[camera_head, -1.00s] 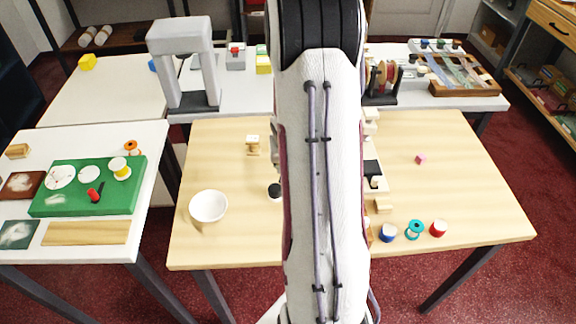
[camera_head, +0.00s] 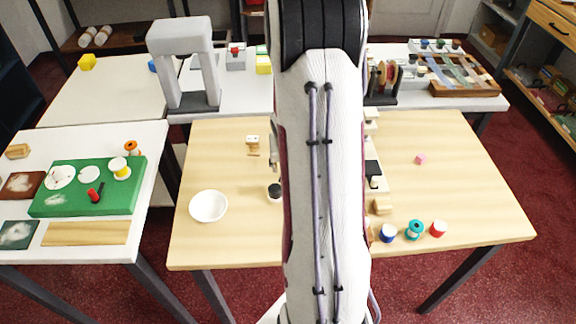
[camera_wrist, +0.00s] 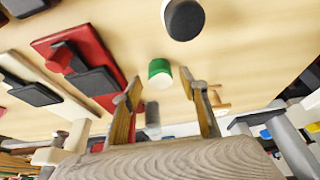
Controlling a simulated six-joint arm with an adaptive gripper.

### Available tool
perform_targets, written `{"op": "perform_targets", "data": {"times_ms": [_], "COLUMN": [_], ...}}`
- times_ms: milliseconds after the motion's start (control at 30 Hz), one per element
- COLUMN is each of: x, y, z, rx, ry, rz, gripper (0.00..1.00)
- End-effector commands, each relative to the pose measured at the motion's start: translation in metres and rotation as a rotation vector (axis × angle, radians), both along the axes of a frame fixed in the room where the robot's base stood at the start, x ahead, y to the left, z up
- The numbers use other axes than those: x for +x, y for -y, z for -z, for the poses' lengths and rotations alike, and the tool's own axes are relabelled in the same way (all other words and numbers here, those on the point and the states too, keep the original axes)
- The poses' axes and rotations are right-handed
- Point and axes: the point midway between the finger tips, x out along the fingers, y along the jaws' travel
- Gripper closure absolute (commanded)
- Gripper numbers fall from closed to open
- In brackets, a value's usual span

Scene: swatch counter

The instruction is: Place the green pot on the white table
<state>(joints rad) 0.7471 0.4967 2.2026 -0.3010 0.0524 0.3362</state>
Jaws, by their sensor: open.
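The green pot (camera_wrist: 160,72) shows in the wrist view as a small cylinder with a green end and a pale side. It is on the wooden table, just ahead of my gripper (camera_wrist: 162,84), between the lines of its two fingers. My gripper is open, with a clear gap between the fingertips. In the head view my arm hides the green pot and most of the gripper. White table tops show at the left (camera_head: 150,150) and at the back (camera_head: 245,95).
A black-topped pot (camera_wrist: 185,19) stands close to the green pot; it also shows in the head view (camera_head: 275,192). A white bowl (camera_head: 208,207) is left of it. Red and dark pieces (camera_wrist: 85,65) lie left in the wrist view. A green board (camera_head: 75,205) occupies the left table.

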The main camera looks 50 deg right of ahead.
Motion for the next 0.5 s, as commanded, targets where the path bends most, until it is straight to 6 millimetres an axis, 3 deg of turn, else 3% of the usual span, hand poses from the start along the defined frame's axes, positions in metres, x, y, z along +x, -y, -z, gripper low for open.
{"op": "perform_targets", "data": {"times_ms": [500], "x": [-0.01], "y": [-0.01], "z": [-0.036], "rx": [-0.001], "ry": [0.003], "rz": [0.0], "gripper": [0.57]}}
